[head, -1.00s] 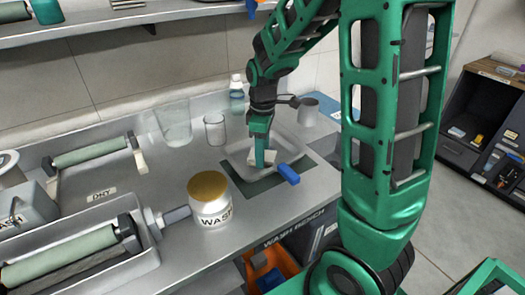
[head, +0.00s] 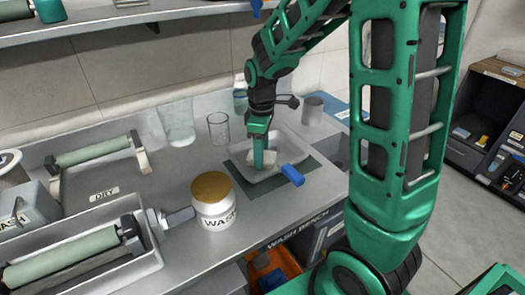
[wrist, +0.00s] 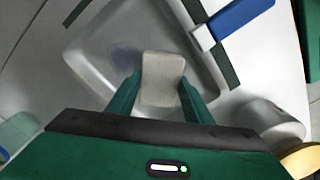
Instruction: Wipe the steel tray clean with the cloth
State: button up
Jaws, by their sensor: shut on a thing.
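The steel tray (head: 295,141) is shallow and square with rounded corners, and lies on a dark green mat on the bench. It also shows in the wrist view (wrist: 95,62). My gripper (head: 264,163) points down into the tray. In the wrist view its two green fingers (wrist: 160,95) are shut on a pale grey-beige cloth (wrist: 162,75), folded into a pad, which sits low at the tray floor. Whether it touches the floor is hard to tell. A faint darker patch shows on the tray floor left of the cloth; I cannot tell whether it is dirt or shading.
A blue-handled tool (head: 292,175) lies at the tray's near right edge. A WASH jar (head: 213,203) with a gold lid stands to the left. A glass beaker (head: 218,130) and a grey cup (head: 312,110) stand behind. Rollers lie at the left.

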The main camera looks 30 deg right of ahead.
jog(key=shift+s, duration=0.35)
notch_tip(320, 180, up, 3)
jog(key=shift+r, duration=0.15)
jog(key=shift+d+r, duration=0.1)
jog(key=shift+r, duration=2.4)
jog(key=shift+s, duration=0.15)
